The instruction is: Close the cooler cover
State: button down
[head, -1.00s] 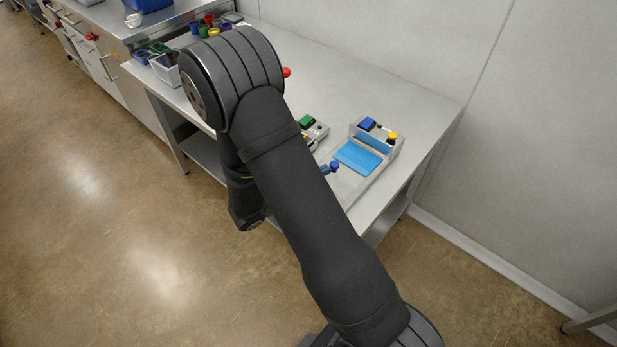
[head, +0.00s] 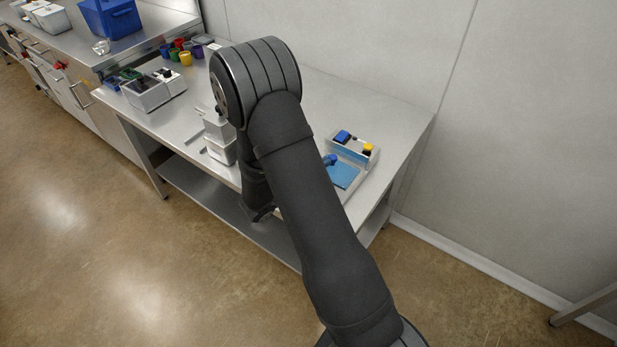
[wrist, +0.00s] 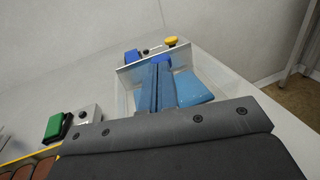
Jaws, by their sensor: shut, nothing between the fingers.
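The cooler (head: 364,160) is a pale unit at the right end of the bench, with a blue button, a yellow knob and a blue plate (head: 343,176). In the wrist view the blue plate (wrist: 193,88) lies inside pale walls, with an upright pale panel (wrist: 128,76) at its back. I cannot tell whether this panel is the cover. My gripper (wrist: 160,75) has blue fingers that are shut and empty, over the cooler's plate area. Its blue tip also shows in the head view (head: 330,160). I cannot tell whether it touches anything. My arm hides part of the cooler's left side.
A unit with a green button (wrist: 53,127) stands left of the cooler. A wall runs behind the bench. Bare bench lies behind the cooler.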

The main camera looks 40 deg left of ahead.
jog(key=shift+w+r, duration=0.1)
jog(key=shift+w, duration=1.05)
jog(key=shift+a, duration=0.1)
jog(key=v, duration=1.4)
jog(key=shift+s, duration=0.3)
jog(key=shift+w, duration=0.1)
jog(key=x, duration=1.4)
